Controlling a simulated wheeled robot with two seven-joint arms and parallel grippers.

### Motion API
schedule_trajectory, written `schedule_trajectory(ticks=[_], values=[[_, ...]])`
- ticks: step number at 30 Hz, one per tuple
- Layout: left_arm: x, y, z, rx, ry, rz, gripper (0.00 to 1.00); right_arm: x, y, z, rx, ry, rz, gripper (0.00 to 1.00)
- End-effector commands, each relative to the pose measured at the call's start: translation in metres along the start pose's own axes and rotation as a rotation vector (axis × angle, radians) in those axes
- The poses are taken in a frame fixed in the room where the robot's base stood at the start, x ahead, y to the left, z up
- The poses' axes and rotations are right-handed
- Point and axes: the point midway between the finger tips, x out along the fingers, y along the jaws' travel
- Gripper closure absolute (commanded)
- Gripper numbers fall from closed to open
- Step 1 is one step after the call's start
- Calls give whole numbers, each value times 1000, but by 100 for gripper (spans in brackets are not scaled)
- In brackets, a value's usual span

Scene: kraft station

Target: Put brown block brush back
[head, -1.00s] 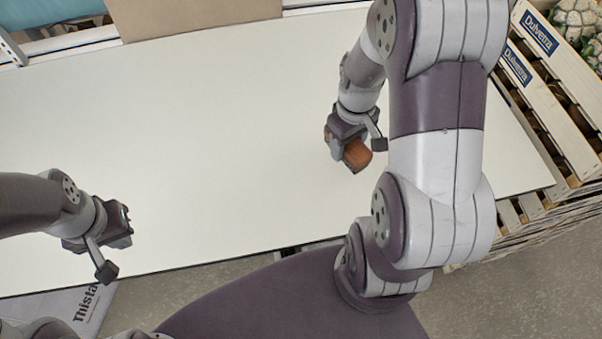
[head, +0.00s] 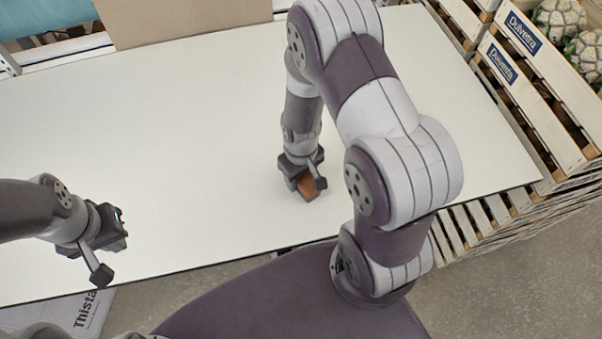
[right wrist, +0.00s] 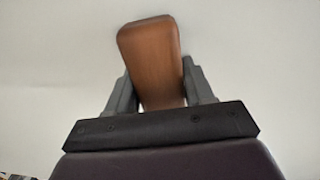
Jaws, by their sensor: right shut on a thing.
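The brown block brush (head: 307,187) is held between the fingers of my right gripper (head: 303,183) over the white table (head: 180,150), right of the table's middle. In the right wrist view the brush (right wrist: 150,55) shows as a smooth brown block with rounded edges, gripped between both fingers (right wrist: 160,95). I cannot tell whether it touches the table. Its bristles are not visible. My left gripper (head: 112,228) is at the left front of the table, with no object visible in it; its fingers are too unclear to tell open or shut.
Wooden crates (head: 530,80) with cauliflowers (head: 565,20) stand beyond the table's right edge. A brown cardboard panel (head: 180,18) stands along the back edge. A printed sheet or box (head: 75,312) lies below the front left. Most of the tabletop is bare.

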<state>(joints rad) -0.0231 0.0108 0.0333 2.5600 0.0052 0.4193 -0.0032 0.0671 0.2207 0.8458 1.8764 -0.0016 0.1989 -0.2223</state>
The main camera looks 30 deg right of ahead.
Motion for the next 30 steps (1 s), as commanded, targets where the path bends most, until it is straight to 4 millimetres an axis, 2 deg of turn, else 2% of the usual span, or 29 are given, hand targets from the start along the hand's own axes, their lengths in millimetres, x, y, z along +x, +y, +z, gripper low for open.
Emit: schedule_trajectory(ticks=[1, 2, 3, 4, 12, 16, 20, 27, 30], values=[[2, 0, 0, 0, 0, 0, 100, 3, 0, 0, 0, 0, 0, 76], [2, 0, 0, 0, 0, 0, 100, 2, 0, 0, 0, 0, 0, 41], [1, 0, 0, 0, 0, 0, 100, 2, 0, 0, 0, 0, 0, 28], [1, 0, 0, 0, 0, 0, 100, 2, 0, 0, 0, 0, 0, 22], [0, 0, 0, 0, 0, 0, 100, 1, 0, 0, 0, 0, 0, 22], [1, 0, 0, 0, 0, 0, 100, -9, 0, -2, 0, 6, 1, 22], [6, 0, 1, 0, 0, 0, 100, -35, 1, -2, 0, 7, 2, 22], [13, 0, 2, 0, 0, 0, 100, -93, 0, -2, 0, 7, 2, 22], [14, 0, 2, 0, 0, 0, 100, -109, 0, -1, 0, 5, 1, 22]])
